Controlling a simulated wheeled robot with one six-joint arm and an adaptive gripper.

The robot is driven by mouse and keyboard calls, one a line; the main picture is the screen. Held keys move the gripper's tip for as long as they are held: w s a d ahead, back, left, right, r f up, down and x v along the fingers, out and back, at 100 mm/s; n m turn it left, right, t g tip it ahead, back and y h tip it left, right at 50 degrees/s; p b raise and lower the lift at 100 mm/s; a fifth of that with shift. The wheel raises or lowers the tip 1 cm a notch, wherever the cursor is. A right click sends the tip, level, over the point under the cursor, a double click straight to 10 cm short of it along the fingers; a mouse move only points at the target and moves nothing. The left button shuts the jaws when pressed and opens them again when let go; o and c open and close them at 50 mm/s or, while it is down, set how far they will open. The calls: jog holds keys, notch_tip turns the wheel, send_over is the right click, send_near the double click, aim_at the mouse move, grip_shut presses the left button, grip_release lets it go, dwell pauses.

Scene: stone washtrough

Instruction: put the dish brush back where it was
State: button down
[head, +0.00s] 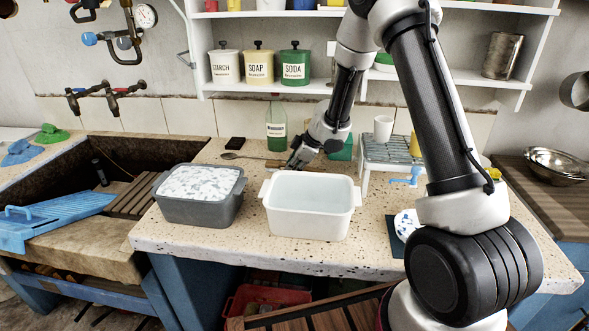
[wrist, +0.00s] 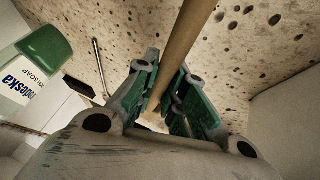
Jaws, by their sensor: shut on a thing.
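My gripper (head: 298,158) is low over the speckled counter, behind the white basin, in the head view. In the wrist view my gripper (wrist: 168,98) has its green-padded fingers on both sides of a plain wooden handle, the dish brush (wrist: 189,38), and is shut on it. The handle runs up and out of the top of the picture. The brush head does not show clearly, and I cannot tell whether the brush touches the counter.
The white basin (head: 310,229) and a grey tub (head: 199,216) of suds stand in front. A green bottle (head: 276,130), a spoon (head: 229,156) and a black block (head: 235,143) are behind. A rack (head: 391,151) with a white cup (head: 383,128) stands right of my gripper.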

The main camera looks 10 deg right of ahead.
jog(key=shift+f, duration=0.25)
jog(key=shift+f, duration=0.1)
jog(key=shift+f, duration=0.45)
jog(key=c, duration=1.5)
grip_release()
